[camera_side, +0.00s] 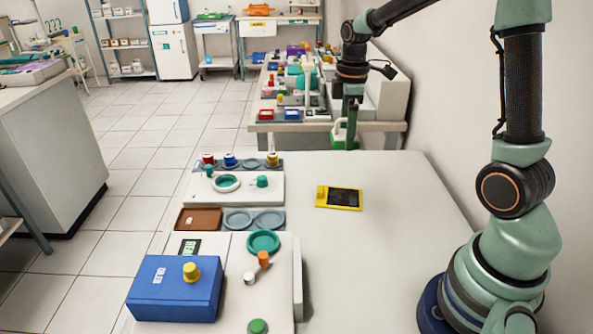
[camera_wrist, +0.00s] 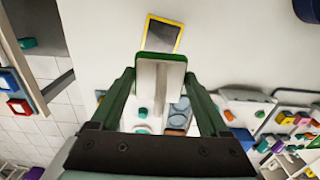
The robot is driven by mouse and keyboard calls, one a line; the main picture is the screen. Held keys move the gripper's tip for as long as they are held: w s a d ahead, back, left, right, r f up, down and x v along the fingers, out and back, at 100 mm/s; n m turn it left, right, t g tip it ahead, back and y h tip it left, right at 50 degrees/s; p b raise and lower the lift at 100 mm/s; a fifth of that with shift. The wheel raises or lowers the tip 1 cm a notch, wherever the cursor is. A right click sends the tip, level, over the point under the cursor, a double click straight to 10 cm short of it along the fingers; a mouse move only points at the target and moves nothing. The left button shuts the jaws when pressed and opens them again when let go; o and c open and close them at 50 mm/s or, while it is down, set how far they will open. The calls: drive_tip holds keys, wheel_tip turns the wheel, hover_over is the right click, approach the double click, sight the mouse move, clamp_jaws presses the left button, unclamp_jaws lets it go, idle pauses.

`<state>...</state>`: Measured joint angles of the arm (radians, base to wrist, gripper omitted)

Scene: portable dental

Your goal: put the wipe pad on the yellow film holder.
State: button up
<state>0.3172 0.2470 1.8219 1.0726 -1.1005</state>
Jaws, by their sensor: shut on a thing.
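The yellow film holder (camera_side: 339,197), a flat yellow frame with a dark centre and a raised yellow end at its left, lies on the white worktop. It also shows at the top of the wrist view (camera_wrist: 163,34). My gripper (camera_side: 344,136) is above the far edge of the worktop, beyond the holder. In the wrist view, my gripper (camera_wrist: 160,76) is shut on the wipe pad (camera_wrist: 150,90), a pale, flat piece between the two green fingers. The pad is apart from the holder. In the side view it is small and partly hidden by the fingers.
A blue box (camera_side: 172,290) with a yellow knob stands at the front left. A teal ring (camera_side: 263,242), a brown tray (camera_side: 199,219) and several small parts line the left side. The worktop around the holder is clear. A crowded second table (camera_side: 390,127) stands behind.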

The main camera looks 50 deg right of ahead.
sight(340, 196)
wheel_tip(340, 196, down, 16)
drive_tip(key=shift+r, duration=0.1)
idle(0.4)
drive_tip(key=o, duration=1.2)
